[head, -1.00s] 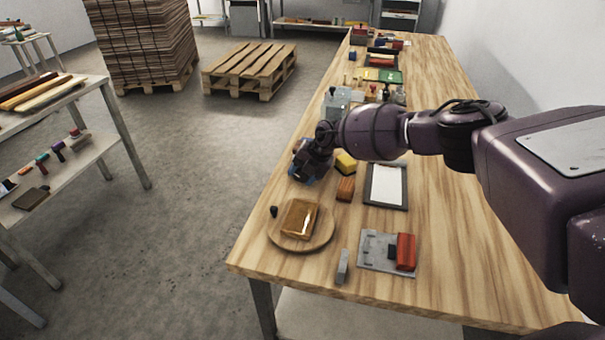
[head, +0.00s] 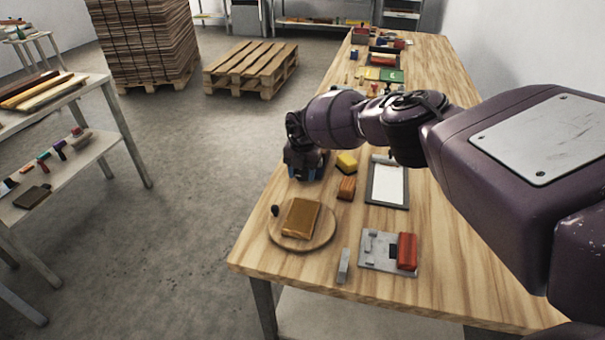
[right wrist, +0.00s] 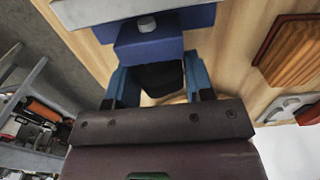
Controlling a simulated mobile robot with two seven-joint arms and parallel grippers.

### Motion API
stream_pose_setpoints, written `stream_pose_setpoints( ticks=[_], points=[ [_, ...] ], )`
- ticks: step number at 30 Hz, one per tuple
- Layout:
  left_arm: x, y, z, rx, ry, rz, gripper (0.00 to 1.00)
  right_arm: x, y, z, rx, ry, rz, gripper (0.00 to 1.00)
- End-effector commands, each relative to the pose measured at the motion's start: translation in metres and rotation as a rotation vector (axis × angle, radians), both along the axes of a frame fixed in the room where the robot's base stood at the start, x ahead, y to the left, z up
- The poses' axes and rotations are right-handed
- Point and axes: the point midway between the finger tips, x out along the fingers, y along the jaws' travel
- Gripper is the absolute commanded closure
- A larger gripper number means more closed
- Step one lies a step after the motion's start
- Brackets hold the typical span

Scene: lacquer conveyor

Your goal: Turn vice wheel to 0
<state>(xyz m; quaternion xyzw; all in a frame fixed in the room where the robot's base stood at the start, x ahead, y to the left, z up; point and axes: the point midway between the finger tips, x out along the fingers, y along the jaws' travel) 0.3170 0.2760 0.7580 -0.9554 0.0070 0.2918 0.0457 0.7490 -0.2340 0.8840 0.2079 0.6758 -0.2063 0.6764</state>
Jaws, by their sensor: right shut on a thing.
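My right gripper (head: 305,176) is at the left edge of the wooden table, pointing down. In the right wrist view its two blue fingers (right wrist: 160,72) are shut on a dark piece (right wrist: 160,77), which seems to be the vice wheel. A blue block with a round metal screw head (right wrist: 146,24), apparently part of the vice, is just beyond the fingers. A pale grey plate (right wrist: 95,10) lies against it. In the head view the arm and gripper hide the vice. No wheel marking or number can be read. My left gripper is not in view.
Near the gripper are a yellow block (head: 346,162), an orange-brown block (head: 346,188) and a framed white sheet (head: 404,186). A round wooden board (head: 279,236) with an amber block and a grey plate with a red block (head: 407,251) lie nearer. The table's right side is clear.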

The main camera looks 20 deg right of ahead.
Motion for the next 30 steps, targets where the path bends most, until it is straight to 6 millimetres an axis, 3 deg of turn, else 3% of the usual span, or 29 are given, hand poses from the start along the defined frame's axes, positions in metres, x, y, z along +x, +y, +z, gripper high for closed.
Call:
stream_pose_setpoints(
  ticks=[7, 24, 25, 26, 30],
  points=[
    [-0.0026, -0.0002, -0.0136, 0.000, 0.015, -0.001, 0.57, 0.0008, 0.0012, -0.0024, -0.085, 0.057, 0.001, 0.76],
    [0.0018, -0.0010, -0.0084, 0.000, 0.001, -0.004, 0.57, 0.0007, 0.0009, -0.0004, -0.112, 0.076, 0.001, 0.76],
    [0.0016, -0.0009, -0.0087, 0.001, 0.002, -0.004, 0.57, 0.0007, 0.0009, -0.0004, -0.112, 0.076, 0.001, 0.47],
    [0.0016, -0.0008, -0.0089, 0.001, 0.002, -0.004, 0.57, 0.0007, 0.0009, -0.0004, -0.112, 0.076, 0.001, 0.43],
    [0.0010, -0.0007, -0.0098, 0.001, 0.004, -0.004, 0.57, 0.0007, 0.0009, -0.0004, -0.111, 0.075, 0.000, 0.42]
  ],
)
